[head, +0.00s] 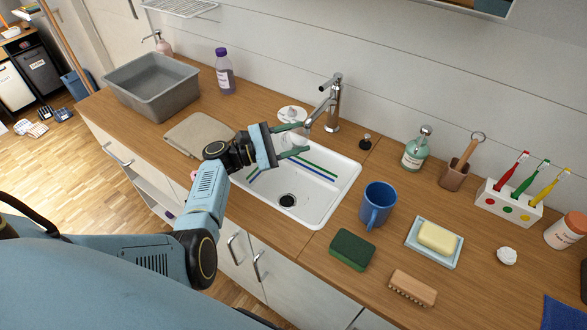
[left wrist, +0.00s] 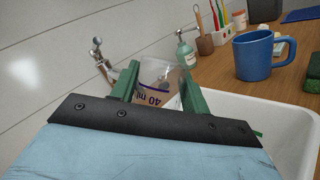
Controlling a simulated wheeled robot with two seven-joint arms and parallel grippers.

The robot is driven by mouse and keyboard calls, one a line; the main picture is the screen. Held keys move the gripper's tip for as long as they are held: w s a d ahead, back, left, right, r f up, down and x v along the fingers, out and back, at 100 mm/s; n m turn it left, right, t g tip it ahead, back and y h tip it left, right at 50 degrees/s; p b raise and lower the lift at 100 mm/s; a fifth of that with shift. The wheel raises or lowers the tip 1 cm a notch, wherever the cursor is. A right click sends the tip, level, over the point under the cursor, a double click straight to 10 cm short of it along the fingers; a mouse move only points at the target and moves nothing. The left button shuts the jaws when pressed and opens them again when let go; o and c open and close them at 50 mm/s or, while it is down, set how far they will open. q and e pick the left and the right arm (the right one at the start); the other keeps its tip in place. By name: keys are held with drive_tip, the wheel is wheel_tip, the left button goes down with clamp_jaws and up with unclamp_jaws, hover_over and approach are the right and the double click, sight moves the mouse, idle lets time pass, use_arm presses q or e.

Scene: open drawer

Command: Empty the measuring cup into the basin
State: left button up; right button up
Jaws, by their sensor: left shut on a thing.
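The measuring cup (left wrist: 160,80) is clear, with a "40 ml" mark on its side, and sits between my left gripper's green fingers in the left wrist view. My left gripper (head: 297,139) is shut on it, above the back part of the white sink basin (head: 335,196), near the tap. In the head view the cup is hard to make out against the sink. Whether it holds anything cannot be told. A grey rectangular tub (head: 178,97) stands on the counter at the back left. My right gripper is not in view.
The tap (head: 333,100) rises behind the sink. A blue mug (head: 379,203), a green sponge (head: 352,250), a brush (head: 412,289) and a soap dish (head: 434,256) stand right of the sink. A folded cloth (head: 195,133) and a purple-capped bottle (head: 225,75) are on the left.

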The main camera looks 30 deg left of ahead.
use_arm(q)
drive_tip(key=s+d+f+m+g+y+b, duration=0.15)
drive_tip(key=d+f+m+y, duration=0.35)
drive_tip(key=f+m+y, duration=0.8)
drive_tip(key=s+d+r+m+t+p, duration=0.2)
drive_tip(key=d+r+m+p, duration=0.3)
drive_tip(key=r+m+p, duration=0.2)
drive_tip(key=shift+s+d+p, duration=0.3)
drive_tip(key=shift+s+p, duration=0.1)
drive_tip(key=shift+p, duration=0.2)
idle(0.3)
